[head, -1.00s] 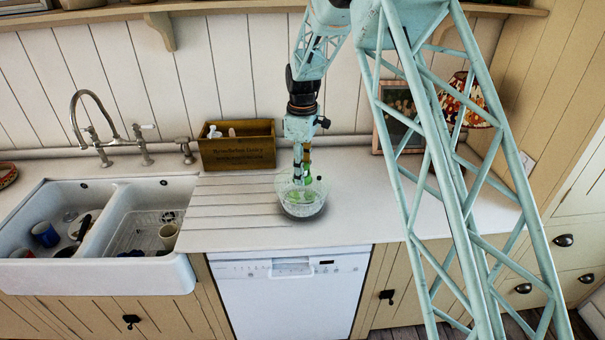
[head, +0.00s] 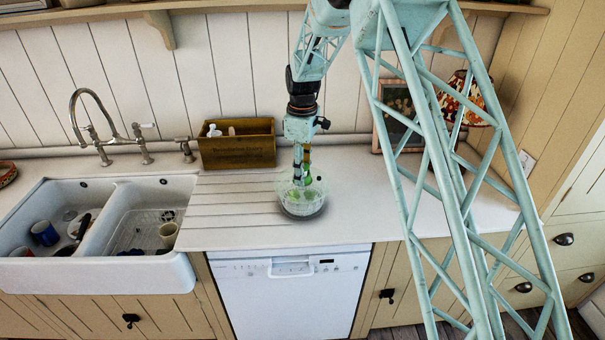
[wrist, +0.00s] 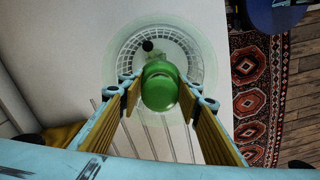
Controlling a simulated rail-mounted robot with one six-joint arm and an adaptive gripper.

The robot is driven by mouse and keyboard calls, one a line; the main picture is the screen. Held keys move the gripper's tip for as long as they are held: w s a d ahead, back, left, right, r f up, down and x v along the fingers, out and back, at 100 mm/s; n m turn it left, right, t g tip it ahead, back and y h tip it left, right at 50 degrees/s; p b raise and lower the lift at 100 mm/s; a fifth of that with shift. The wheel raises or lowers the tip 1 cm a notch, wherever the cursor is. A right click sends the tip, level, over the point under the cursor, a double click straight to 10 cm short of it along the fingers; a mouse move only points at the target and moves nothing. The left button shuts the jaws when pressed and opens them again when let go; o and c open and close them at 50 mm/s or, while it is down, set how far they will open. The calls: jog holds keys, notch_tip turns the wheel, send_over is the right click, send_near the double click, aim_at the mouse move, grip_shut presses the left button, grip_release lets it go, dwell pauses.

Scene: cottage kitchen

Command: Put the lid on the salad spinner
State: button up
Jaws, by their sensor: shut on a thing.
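The salad spinner (head: 302,204) is a clear bowl with a white basket inside, standing on the white counter right of the drainage grooves. My gripper (head: 303,168) points down over it. In the wrist view my gripper (wrist: 163,92) is shut on the green knob of the lid (wrist: 160,88), one finger on each side. The lid's clear disc overlaps the bowl in both views, so I cannot tell whether it rests on the rim or hangs just above it. The basket (wrist: 188,45) shows through behind the knob, roughly centred, its lower part hidden.
A brown wooden box (head: 237,150) stands at the wall, left of the spinner. The double sink (head: 110,265) with cups is farther left. A picture frame (head: 392,118) and a patterned lamp (head: 465,100) stand to the right. The counter (head: 365,200) right of the spinner is clear.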

jog(key=shift+f, duration=0.1)
jog(key=o, duration=0.7)
jog(key=shift+r+p, duration=2.4)
jog(key=shift+r, duration=3.15)
